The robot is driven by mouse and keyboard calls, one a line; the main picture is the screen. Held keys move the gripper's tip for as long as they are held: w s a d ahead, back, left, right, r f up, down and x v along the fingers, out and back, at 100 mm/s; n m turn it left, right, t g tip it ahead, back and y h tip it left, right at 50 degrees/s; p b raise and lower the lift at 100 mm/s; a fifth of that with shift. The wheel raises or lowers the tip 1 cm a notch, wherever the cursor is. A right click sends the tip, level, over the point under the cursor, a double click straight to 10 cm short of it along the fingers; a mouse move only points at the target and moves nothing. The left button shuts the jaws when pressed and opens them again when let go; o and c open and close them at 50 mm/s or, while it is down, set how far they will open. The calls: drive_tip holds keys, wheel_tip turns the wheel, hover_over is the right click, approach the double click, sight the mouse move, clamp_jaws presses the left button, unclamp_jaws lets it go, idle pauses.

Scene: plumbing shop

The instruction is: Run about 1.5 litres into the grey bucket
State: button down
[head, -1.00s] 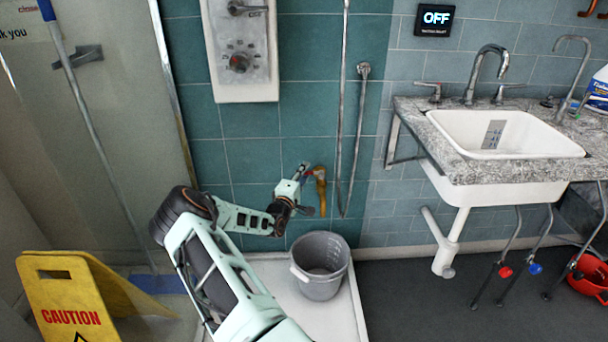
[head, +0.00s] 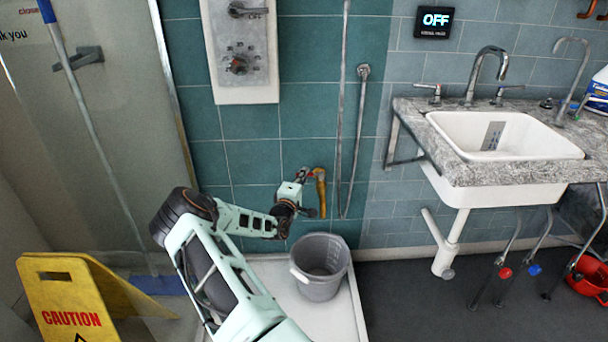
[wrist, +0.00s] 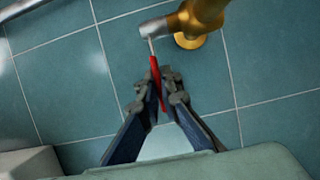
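The grey bucket (head: 320,268) stands upright on the white shower tray, below and slightly right of the brass tap (head: 320,190) on the teal wall. The inside I can see looks empty, and no stream shows at the tap. The tap's red lever (wrist: 159,86) is a thin bar running between my fingertips in the wrist view. My gripper (wrist: 160,84) appears closed on this lever, with one finger on each side. In the head view my gripper (head: 303,182) is just left of the tap; its fingertips are too small there to judge.
A dark display (head: 435,22) on the wall reads OFF. A white sink (head: 500,138) in a stone counter is at right. A yellow caution sign (head: 68,295) stands front left. A metal pipe (head: 358,140) runs down the wall right of the tap.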

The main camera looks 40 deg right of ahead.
drive_tip(key=shift+s+a+f+n+t+y+p, duration=0.1)
drive_tip(key=shift+s+a+n+t+y+p, duration=0.35)
drive_tip(key=shift+n+t+y, duration=0.9)
drive_tip(key=shift+s+r+n+t+y+p, duration=0.1)
drive_tip(key=shift+s+n+t+y+p, duration=0.1)
drive_tip(key=shift+s+n+t+y, duration=0.9)
drive_tip(key=shift+s+a+f+n+t+y+p, duration=0.1)
drive_tip(key=shift+s+a+n+t+y+p, duration=0.2)
drive_tip(key=shift+n+t+y, duration=1.3)
drive_tip(key=shift+m+g+y, duration=0.25)
drive_tip(key=shift+y, duration=0.1)
drive_tip(key=c, duration=2.1)
unclamp_jaws()
drive_tip(key=v, duration=1.2)
